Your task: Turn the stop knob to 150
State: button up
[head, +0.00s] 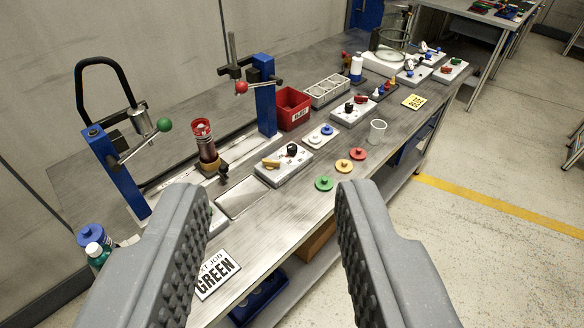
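My gripper (272,195) is open, its two grey ridged fingers wide apart in the foreground with nothing between them. Beyond the fingertips a metal bench (345,165) runs away to the upper right. On it a pale control box (284,166) carries a black knob (292,150) and a yellowish handle (271,163). A second pale box (353,113) farther back carries another black knob (349,106) and a red part. I cannot tell which is the stop knob, and no scale or number is readable. My gripper touches neither box.
Blue posts (118,172) and (265,100) with ball-ended levers stand along the left side. A red bin (291,107), a clear cup (377,131) and coloured discs (342,166) are on the bench. A GREEN card (216,273) lies near the left finger.

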aim_at(292, 148)
jog(key=k, duration=0.65)
jog(key=z, duration=0.5)
jog(key=i, duration=2.2)
jog(key=u, duration=0.85)
